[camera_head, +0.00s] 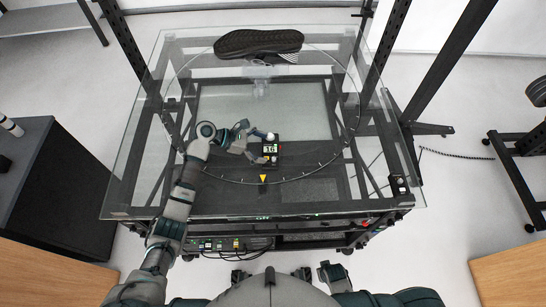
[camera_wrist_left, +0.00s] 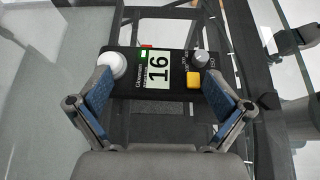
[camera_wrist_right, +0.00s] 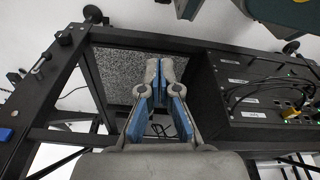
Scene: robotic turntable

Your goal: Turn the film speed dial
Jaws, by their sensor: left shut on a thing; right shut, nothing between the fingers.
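A black light meter (camera_head: 270,149) with a lit display reading 16 is over the glass turntable, near its front middle. In the left wrist view, the light meter (camera_wrist_left: 155,98) shows a white dome (camera_wrist_left: 117,64) at its left end, a yellow button (camera_wrist_left: 193,80), and a grey round dial (camera_wrist_left: 201,58) beside the letters ISO. My left gripper (camera_head: 266,148) is shut on the light meter, its fingers (camera_wrist_left: 160,95) at the meter's two ends. Whether the meter touches the glass is unclear. My right gripper (camera_wrist_right: 162,95) is shut and empty, in front of the turntable frame.
A dark shoe (camera_head: 258,43) lies at the back of the glass top (camera_head: 140,150). A yellow marker (camera_head: 263,178) is at the turntable's front edge. Black posts stand at the back corners. In the right wrist view, a panel with cables (camera_wrist_right: 265,100) is right of the right gripper.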

